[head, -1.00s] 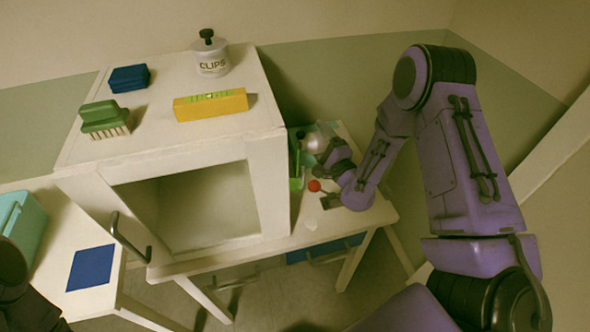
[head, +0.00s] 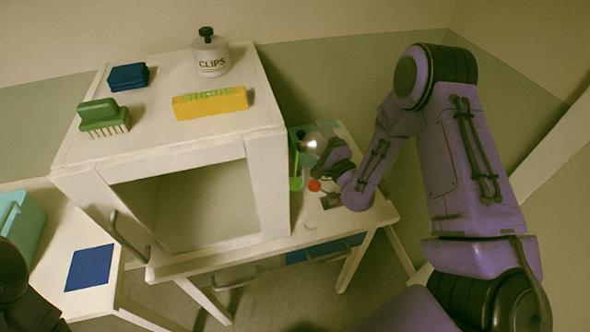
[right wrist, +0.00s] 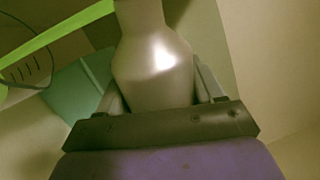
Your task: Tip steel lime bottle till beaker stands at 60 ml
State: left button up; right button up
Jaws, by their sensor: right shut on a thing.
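My right gripper (head: 328,157) is shut on a steel bottle (head: 309,143) behind the right side of the white cabinet. In the right wrist view the bottle (right wrist: 152,62) sits between the fingers (right wrist: 160,98), its narrow neck running out of the top of the picture. The bottle looks tilted to the left in the head view. A green-edged clear vessel (head: 296,178), seemingly the beaker, stands left of and below it, partly hidden by the cabinet. Its liquid level cannot be read. My left gripper is not visible.
The white cabinet (head: 270,190) stands close left of my right gripper. On its top are a clips jar (head: 211,62), yellow level (head: 210,104), green brush (head: 103,117) and blue block (head: 128,78). A red ball-like thing (head: 314,185) is below the gripper. A teal box (head: 22,228) stands far left.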

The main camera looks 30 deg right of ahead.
jog(key=shift+n, duration=0.3)
dwell(1.1)
jog(key=shift+r+m+p, duration=0.4)
jog(key=shift+m+p, duration=0.05)
jog(key=shift+m, duration=0.25)
jog(key=shift+d+r+m+h+p, duration=0.1)
jog(key=shift+r+m+h+p, duration=0.15)
jog(key=shift+m, duration=0.65)
jog(key=shift+f, duration=0.15)
